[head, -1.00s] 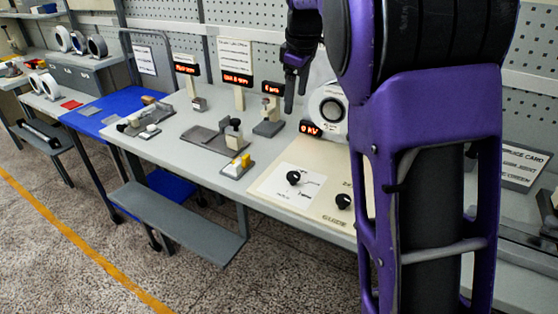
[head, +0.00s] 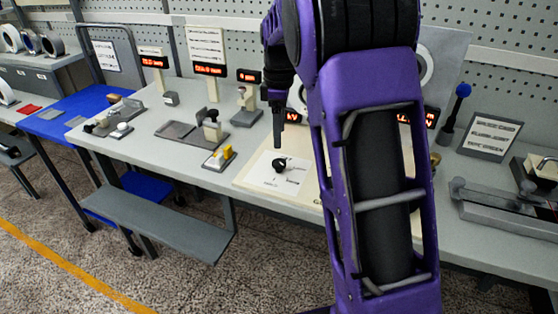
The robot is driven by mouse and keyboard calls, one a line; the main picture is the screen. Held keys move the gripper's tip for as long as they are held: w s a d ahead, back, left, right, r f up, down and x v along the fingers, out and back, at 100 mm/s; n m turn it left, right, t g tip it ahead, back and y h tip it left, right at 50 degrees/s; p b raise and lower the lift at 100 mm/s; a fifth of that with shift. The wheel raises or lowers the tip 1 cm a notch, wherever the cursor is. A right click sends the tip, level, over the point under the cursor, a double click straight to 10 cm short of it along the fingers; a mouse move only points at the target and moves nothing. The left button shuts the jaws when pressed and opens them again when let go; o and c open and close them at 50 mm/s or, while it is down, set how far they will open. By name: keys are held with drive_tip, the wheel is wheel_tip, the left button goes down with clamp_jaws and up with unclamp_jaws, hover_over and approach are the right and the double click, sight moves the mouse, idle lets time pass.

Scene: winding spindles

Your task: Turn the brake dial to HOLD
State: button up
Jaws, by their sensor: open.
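A black dial knob (head: 279,165) sits on a white plate (head: 262,181) with small markings, on a cream panel (head: 250,184) at the bench's front. The markings are too small to read, so I cannot tell whether this is the brake dial or where it points. My gripper (head: 278,143) points down just above and behind the knob in the picture, apparently apart from it. It is open, seen edge-on, with nothing visible between its fingers. My arm hides the right part of the panel.
A yellow-and-white block (head: 218,159) on a grey base stands left of the panel. Red-lit displays (head: 209,69) stand along the back. A blue-knobbed lever (head: 455,109) and a sign card (head: 490,136) stand to the right. A grey shelf (head: 160,222) juts out in front.

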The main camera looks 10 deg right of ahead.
sight(279, 162)
wheel_tip(279, 162, down, 9)
drive_tip(key=shift+r+b, duration=0.1)
drive_tip(key=shift+b, duration=0.55)
clamp_jaws()
